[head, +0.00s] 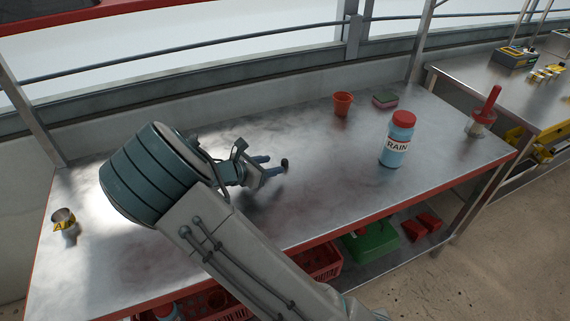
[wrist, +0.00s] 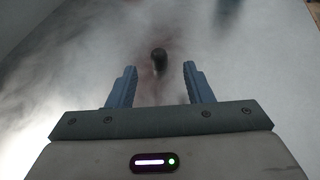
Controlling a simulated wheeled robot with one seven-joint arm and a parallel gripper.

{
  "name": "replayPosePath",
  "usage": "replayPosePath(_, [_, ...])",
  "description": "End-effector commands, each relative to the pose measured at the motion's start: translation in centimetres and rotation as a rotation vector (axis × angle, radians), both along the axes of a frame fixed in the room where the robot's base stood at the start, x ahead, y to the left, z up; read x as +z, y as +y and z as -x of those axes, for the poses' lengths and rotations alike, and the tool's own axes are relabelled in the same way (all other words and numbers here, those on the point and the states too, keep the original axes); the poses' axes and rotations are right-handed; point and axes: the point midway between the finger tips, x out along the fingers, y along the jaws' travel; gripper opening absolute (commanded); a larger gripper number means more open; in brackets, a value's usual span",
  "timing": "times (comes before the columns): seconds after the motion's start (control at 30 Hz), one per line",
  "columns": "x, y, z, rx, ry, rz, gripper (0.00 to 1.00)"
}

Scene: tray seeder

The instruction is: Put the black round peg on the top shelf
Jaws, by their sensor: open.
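The black round peg (head: 284,162) stands on the metal bench top, just beyond my gripper's fingertips in the head view. In the wrist view the peg (wrist: 159,58) shows as a small dark round shape ahead of and roughly between the two fingers. My gripper (head: 273,164) is open and low over the bench, its blue fingers (wrist: 160,67) spread with nothing between them. The peg appears free of both fingers. I cannot make out which surface is the top shelf.
A red-capped RAIN bottle (head: 396,140), an orange pot (head: 342,104) and a sponge (head: 385,99) stand to the right. A yellow-marked tin (head: 63,218) is at far left. Red crates (head: 318,262) and a green box (head: 371,243) sit below. The bench around the peg is clear.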

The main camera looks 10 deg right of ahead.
Motion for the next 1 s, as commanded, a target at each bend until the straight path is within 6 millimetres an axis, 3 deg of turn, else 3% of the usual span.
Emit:
replayPosePath(0.33, [-1.9,-3.6,-2.2,-0.004,0.000,0.001,0.46])
replayPosePath(0.63, [-2.0,-4.0,-2.5,-0.001,0.000,0.000,0.46])
replayPosePath(0.67, [-2.0,-4.0,-2.5,-0.001,0.000,0.000,0.41])
replayPosePath(0.8, [-2.0,-4.0,-2.5,-0.001,0.000,0.000,0.02])
replayPosePath(1.0, [-2.0,-4.0,-2.5,-0.001,0.000,0.000,0.00])
